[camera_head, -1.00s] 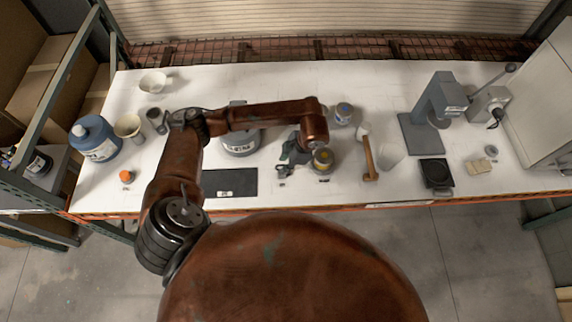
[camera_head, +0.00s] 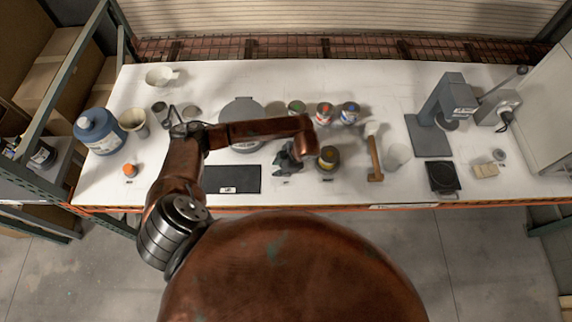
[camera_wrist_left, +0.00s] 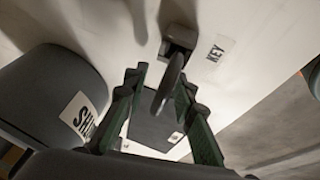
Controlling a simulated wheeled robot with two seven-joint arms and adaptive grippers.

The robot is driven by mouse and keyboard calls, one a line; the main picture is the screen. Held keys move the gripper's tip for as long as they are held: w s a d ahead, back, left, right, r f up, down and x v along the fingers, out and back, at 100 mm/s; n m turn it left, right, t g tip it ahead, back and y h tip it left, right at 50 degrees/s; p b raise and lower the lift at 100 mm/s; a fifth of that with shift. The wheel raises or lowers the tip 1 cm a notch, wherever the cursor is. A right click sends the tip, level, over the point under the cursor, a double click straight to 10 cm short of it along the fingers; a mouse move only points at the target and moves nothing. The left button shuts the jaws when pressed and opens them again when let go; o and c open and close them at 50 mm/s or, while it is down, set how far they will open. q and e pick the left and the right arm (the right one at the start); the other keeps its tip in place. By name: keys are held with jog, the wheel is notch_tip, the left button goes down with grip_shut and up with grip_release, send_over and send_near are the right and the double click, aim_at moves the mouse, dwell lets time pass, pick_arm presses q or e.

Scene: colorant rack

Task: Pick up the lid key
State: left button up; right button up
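The lid key (camera_wrist_left: 173,78), a dark grey curved piece, stands at a small dark holder (camera_wrist_left: 180,37) beside a white KEY label (camera_wrist_left: 219,47) in the left wrist view. My left gripper (camera_wrist_left: 160,82) is open, with its green-padded fingers on either side of the key. I cannot tell whether either finger touches it. In the head view my left gripper (camera_head: 287,160) is low over the front middle of the white table, and the key cannot be made out there. My right gripper is not in view.
A dark can (camera_head: 328,158) stands close right of the gripper. A large grey round container (camera_head: 241,108) is behind left, and a black mat (camera_head: 230,180) lies left. A wooden-handled tool (camera_head: 374,160) is farther right. Several cans line up behind.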

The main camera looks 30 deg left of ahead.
pick_arm(q)
jog(key=shift+f, duration=0.2)
jog(key=shift+c, duration=0.7)
grip_shut()
